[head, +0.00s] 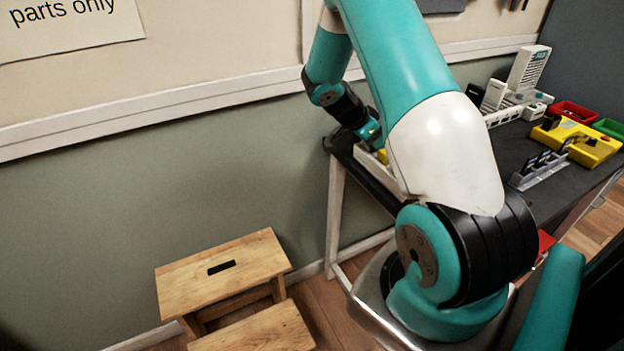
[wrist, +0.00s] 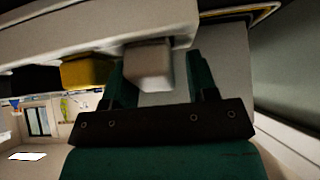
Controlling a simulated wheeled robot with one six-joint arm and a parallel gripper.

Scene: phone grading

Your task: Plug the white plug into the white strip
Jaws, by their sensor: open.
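In the wrist view, a pale strip or rail (wrist: 95,48) crosses the top. A whitish block that looks like the white plug (wrist: 148,68) is against its lower edge. I cannot tell whether it is seated in the strip. My gripper (wrist: 157,62) is open, with one green finger on each side of this block. In the head view my gripper (head: 374,140) is at the table's left end, over a pale strip (head: 374,164), partly hidden by my arm. Another white strip with sockets (head: 503,116) lies farther back on the table.
A yellow block (wrist: 87,72) sits on the pale strip beside the left finger. The dark table (head: 513,143) holds a yellow device (head: 583,146), a grey slotted rack (head: 538,172), and a red bin (head: 572,111). A wooden step stool (head: 220,270) stands on the floor.

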